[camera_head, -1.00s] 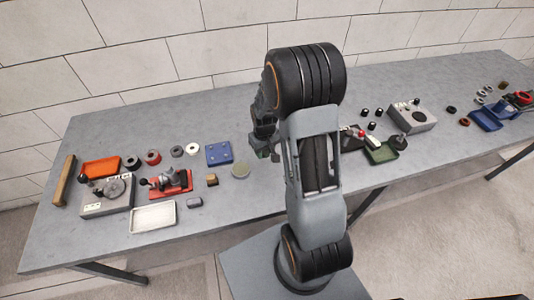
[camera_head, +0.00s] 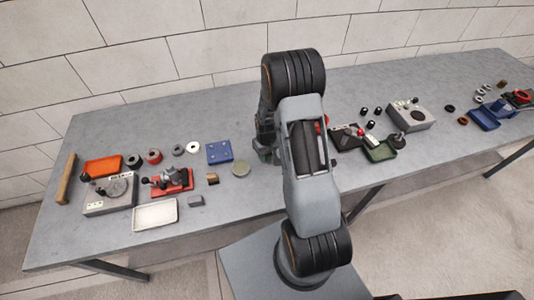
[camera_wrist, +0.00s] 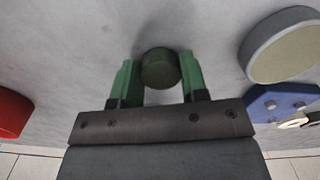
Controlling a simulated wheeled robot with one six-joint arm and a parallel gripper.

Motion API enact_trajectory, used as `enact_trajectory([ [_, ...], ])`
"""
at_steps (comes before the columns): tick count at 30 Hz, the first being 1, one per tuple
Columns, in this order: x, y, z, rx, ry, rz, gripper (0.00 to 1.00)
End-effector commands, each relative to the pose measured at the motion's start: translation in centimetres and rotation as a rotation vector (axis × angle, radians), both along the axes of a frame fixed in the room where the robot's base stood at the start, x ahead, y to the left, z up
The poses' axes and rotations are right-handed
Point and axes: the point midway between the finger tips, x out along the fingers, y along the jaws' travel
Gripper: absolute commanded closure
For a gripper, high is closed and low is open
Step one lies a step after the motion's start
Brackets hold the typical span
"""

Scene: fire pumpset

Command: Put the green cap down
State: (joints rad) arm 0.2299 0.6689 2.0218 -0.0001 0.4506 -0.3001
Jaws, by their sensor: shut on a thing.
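The green cap (camera_wrist: 160,68) is a short dark green cylinder between the green fingers of my gripper (camera_wrist: 159,78) in the wrist view. My gripper is shut on it. A soft shadow lies around the cap on the grey table top, and I cannot tell whether it touches the table. In the head view my gripper (camera_head: 268,155) is low over the middle of the table, mostly hidden by my own arm, and the cap cannot be made out there.
A pale round disc (camera_head: 240,168) and a blue peg plate (camera_head: 219,153) are just left of my gripper. A red fixture (camera_head: 172,182), a white tray (camera_head: 156,214) and an orange tray (camera_head: 102,166) stand farther left. A green tray (camera_head: 380,151) is to the right.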

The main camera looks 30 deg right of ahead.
Motion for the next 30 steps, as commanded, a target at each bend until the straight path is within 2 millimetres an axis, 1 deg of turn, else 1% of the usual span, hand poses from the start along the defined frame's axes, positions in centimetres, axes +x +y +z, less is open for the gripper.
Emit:
enact_trajectory([
  [4,0.0,0.0,-0.5,0.000,0.000,0.000,0.88],
  [5,0.0,0.0,-0.4,0.000,0.000,0.000,0.58],
  [12,0.0,0.0,-0.3,0.000,0.001,0.000,0.35],
  [19,0.0,0.0,-0.3,0.000,0.000,0.000,0.34],
  [23,0.0,0.0,0.4,0.000,-0.001,0.000,0.34],
  [26,0.1,0.0,1.7,-0.001,-0.004,0.000,0.34],
  [30,0.1,0.0,4.5,-0.002,-0.006,0.000,0.34],
])
